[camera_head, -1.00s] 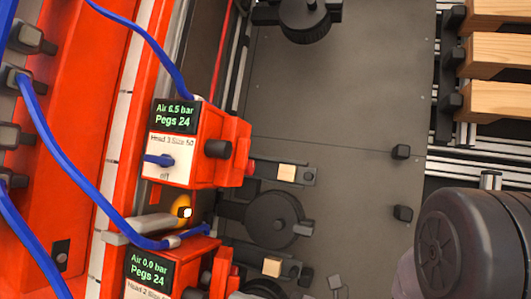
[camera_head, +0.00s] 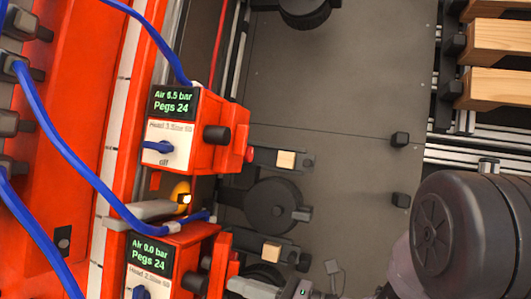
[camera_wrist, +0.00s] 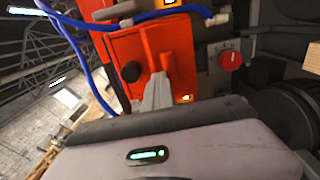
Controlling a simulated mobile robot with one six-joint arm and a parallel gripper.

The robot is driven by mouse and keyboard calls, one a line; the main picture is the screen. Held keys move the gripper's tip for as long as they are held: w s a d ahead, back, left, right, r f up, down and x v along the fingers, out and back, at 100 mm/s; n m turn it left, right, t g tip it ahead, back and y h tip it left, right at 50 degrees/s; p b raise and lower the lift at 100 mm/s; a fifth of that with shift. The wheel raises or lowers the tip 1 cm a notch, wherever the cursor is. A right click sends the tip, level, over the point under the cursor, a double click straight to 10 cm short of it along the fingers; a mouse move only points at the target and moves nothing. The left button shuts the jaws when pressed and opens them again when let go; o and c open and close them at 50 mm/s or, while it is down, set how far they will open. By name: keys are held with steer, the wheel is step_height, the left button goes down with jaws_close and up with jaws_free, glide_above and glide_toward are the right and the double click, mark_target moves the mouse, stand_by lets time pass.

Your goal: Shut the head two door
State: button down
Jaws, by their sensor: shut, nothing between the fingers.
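The head two unit (camera_head: 152,262) is the red box at the lower left of the head view. Its screen reads Air 0.0 bar, Pegs 24, and the frame's bottom edge cuts it off. A red panel (camera_head: 219,264), seemingly its door, stands at its right side; how far open it is I cannot tell. My gripper (camera_head: 234,285) is shut and empty, its tip close to that panel at the bottom edge. In the wrist view the shut fingers (camera_wrist: 157,90) point at the red panel (camera_wrist: 160,45), beside a black knob (camera_wrist: 130,72). Contact is unclear.
The head three unit (camera_head: 185,130) stands just above, reading Air 6.5 bar. The wrist view shows a red knob (camera_wrist: 229,60) at right. The grey plate (camera_head: 340,100) is mostly clear.

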steer(key=v, duration=0.6)
stand_by(0.6)
steer(key=shift+w+d+f, duration=0.1)
steer(key=shift+w, duration=0.05)
